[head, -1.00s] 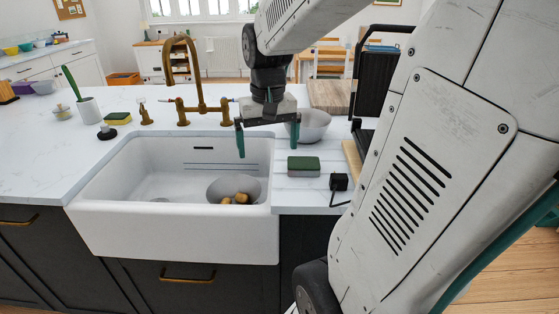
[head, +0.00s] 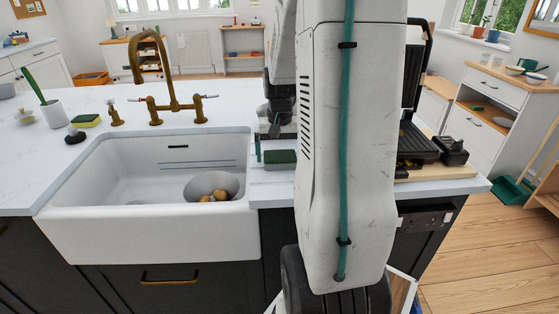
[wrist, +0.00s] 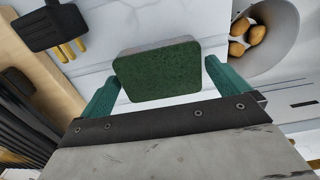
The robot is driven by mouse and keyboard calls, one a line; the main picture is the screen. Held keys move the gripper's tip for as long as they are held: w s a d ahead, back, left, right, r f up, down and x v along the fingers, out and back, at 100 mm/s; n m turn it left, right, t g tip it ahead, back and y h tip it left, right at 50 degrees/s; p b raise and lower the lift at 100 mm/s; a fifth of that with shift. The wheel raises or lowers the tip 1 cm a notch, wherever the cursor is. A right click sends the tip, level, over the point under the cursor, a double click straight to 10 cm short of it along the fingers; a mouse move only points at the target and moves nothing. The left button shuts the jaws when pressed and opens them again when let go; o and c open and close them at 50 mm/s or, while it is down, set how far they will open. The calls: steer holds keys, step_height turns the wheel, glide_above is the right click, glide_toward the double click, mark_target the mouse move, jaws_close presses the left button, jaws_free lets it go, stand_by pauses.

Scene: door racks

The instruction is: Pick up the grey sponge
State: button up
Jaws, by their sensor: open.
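The grey sponge (head: 280,158) has a dark green top and lies on the white counter just right of the sink. In the wrist view the sponge (wrist: 158,72) shows its green face between the two teal fingers of my gripper (wrist: 161,76). The jaws are open, with a gap on each side of the sponge. In the head view one finger shows at the sponge's left. The other finger is hidden behind my arm. I cannot tell how far the fingertips are above the counter.
The white sink (head: 150,235) holds a grey bowl (head: 205,182) with potatoes. A yellow-green sponge (head: 86,120) lies beyond the sink's left. A black grill (head: 415,145) stands right of my arm.

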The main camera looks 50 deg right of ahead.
mark_target(280, 156)
steer(key=shift+f, duration=0.4)
steer(key=c, duration=0.8)
steer(key=shift+r, duration=0.15)
step_height(280, 156, up, 10)
steer(key=shift+o, duration=0.4)
